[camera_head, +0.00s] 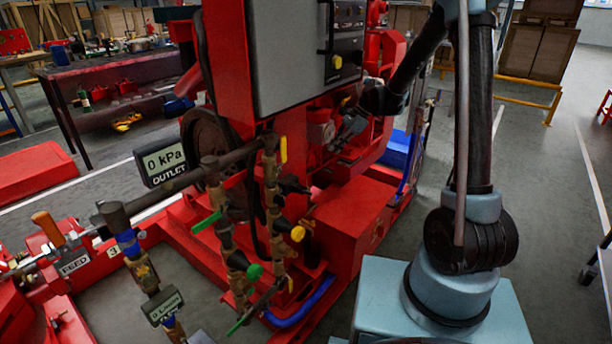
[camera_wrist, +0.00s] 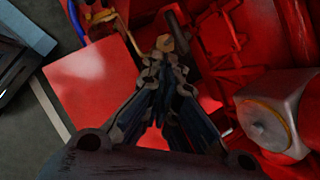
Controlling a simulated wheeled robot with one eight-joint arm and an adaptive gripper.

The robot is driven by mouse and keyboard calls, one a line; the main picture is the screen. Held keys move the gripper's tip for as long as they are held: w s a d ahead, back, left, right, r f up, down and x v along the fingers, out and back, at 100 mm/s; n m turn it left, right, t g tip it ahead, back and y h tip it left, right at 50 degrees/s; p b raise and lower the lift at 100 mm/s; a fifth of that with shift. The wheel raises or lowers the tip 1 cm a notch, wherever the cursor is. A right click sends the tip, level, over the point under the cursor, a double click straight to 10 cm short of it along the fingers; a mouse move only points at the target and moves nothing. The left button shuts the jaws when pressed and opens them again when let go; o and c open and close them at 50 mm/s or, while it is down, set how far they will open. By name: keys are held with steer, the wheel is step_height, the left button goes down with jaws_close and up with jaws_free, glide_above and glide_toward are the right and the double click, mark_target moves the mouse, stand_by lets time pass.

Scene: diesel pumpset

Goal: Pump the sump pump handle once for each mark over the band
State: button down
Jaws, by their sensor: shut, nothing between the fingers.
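My gripper (camera_head: 338,146) reaches from the right into the red engine block, below the grey panel cabinet. In the wrist view my gripper's fingers (camera_wrist: 163,62) come together at their tips, shut with nothing seen between them. Just beyond the tips is a small brass-coloured piece (camera_wrist: 165,43), close to a dark rod (camera_wrist: 177,26). I cannot tell if this is the sump pump handle, or whether the fingers touch it. No marks or band can be made out in either view.
A silver-faced block (camera_wrist: 268,125) is right of my fingers in the wrist view. The control cabinet (camera_head: 290,60) overhangs the engine.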

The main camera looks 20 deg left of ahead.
steer(key=m, duration=0.1)
glide_toward(308, 171)
steer(key=shift+w+f+g+y, duration=0.3)
steer(key=shift+f+g, duration=0.1)
steer(key=shift+x, duration=3.45)
